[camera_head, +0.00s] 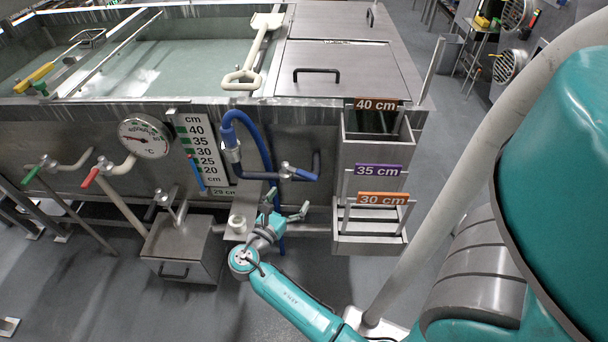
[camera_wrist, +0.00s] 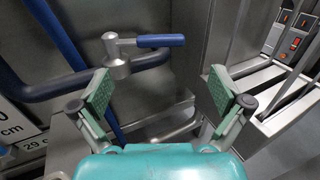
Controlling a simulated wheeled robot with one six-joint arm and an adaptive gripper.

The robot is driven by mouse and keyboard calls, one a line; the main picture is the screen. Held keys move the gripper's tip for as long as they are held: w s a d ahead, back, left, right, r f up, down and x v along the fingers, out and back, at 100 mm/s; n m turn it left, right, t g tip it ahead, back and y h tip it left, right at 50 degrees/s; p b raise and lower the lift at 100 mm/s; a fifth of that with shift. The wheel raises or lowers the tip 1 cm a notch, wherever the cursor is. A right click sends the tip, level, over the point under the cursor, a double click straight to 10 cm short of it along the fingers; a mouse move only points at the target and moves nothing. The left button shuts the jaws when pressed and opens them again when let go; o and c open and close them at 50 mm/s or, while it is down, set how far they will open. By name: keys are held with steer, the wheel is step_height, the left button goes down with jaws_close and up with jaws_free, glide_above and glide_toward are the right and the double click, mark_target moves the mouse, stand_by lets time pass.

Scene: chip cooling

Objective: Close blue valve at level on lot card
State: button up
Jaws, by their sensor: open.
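The blue valve handle (camera_head: 298,172) sits on a dark pipe on the tank front; in the wrist view the lever (camera_wrist: 160,41) points right from its grey stem, roughly along the pipe. My gripper (camera_head: 288,201) is open and empty, below the valve. In the wrist view its green-padded fingers (camera_wrist: 162,90) are spread, with the lever ahead and above, apart from them. The scale's blue column top appears near 30; the exact reading is too small to tell.
A blue hose (camera_head: 262,145) hangs beside the valve. A rack with 40, 35 and 30 cm tags (camera_head: 378,170) stands right of my gripper. Green (camera_head: 31,175) and red (camera_head: 90,177) valve handles are at left. A metal box (camera_head: 180,245) stands on the floor.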

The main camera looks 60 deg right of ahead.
mark_target(305, 177)
steer(key=d, duration=1)
steer(key=shift+s+d, duration=0.3)
steer(key=shift+d, duration=0.05)
steer(key=c, duration=1.6)
steer(key=shift+c, duration=0.3)
